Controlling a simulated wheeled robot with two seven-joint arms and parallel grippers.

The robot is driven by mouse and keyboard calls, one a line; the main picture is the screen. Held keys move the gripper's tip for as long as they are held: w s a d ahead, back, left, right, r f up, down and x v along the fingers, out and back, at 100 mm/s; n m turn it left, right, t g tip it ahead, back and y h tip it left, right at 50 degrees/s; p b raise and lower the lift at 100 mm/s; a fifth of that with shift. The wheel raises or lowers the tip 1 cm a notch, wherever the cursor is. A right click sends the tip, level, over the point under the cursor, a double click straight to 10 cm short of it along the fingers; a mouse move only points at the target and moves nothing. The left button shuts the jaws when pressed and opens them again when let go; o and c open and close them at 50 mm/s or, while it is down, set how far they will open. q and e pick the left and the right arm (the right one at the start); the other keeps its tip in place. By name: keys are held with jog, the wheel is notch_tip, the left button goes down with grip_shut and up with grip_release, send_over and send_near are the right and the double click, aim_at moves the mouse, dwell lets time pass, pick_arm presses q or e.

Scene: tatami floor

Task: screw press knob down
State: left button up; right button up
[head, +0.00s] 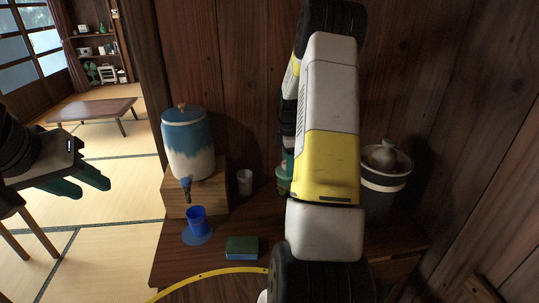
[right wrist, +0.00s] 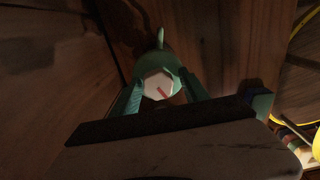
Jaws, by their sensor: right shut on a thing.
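The press (head: 284,187) stands on the dark wooden counter, mostly hidden behind my right arm; only a green and pale strip shows. In the right wrist view its white faceted knob (right wrist: 158,86) with a red mark sits between the teal fingers of my right gripper (right wrist: 160,92), which is shut on it. A green rounded part (right wrist: 160,40) shows just beyond the knob. My left gripper (head: 92,188) is open and empty at the left, over the tatami, away from the counter.
A blue and white dispenser (head: 188,144) stands on a wooden box (head: 176,196). A blue cup (head: 196,217), a white cup (head: 245,182) and a green sponge (head: 242,247) are nearby. A dark lidded crock (head: 382,196) stands right of my right arm. A wooden wall closes the back.

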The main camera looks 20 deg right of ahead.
jog(key=shift+s+f, duration=0.15)
jog(key=shift+f, duration=0.45)
jog(key=shift+m, duration=1.2)
jog(key=m, duration=0.3)
jog(key=shift+a, duration=0.1)
jog(key=shift+c, duration=0.5)
jog(key=m, duration=0.4)
jog(key=shift+m, duration=0.3)
jog(key=shift+c, duration=0.3)
jog(key=m, duration=0.5)
jog(key=shift+a, duration=0.1)
jog(key=shift+c, duration=0.9)
jog(key=m, duration=0.5)
jog(key=o, duration=0.9)
jog(key=shift+c, duration=0.2)
jog(key=shift+o, duration=0.5)
jog(key=shift+w+d+r, duration=0.1)
jog(key=shift+w+r, duration=0.05)
jog(key=shift+r, duration=2.2)
jog(key=shift+w+d+r, duration=0.1)
jog(key=shift+r, duration=2.2)
